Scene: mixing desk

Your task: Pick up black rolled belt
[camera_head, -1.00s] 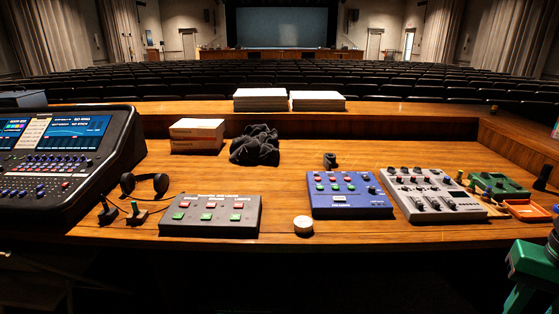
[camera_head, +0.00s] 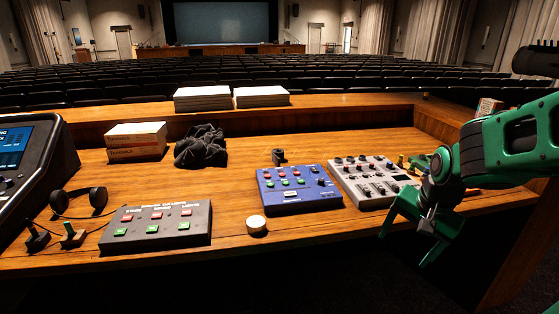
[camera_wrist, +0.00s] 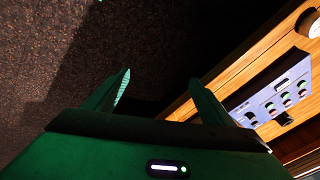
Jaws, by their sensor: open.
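A small black object (camera_head: 278,156), which looks like the rolled belt, sits on the wooden desk just behind the blue button box (camera_head: 298,190) in the head view. My gripper (camera_head: 408,238) is at the right, in front of the desk's edge, with its fingers pointing down and left. It is well apart from the belt. In the wrist view my gripper (camera_wrist: 160,77) has its two green fingers spread, with nothing between them. The wrist view shows the blue box at the right; I cannot tell whether the dark shape beside it is the belt.
A grey mixer (camera_head: 372,181) stands right of the blue box, partly behind my arm. A cream round roll (camera_head: 256,225) and a grey button box (camera_head: 157,226) lie near the front edge. Crumpled dark cloth (camera_head: 201,147) and boxes (camera_head: 136,141) are behind. Desk around the belt's left is clear.

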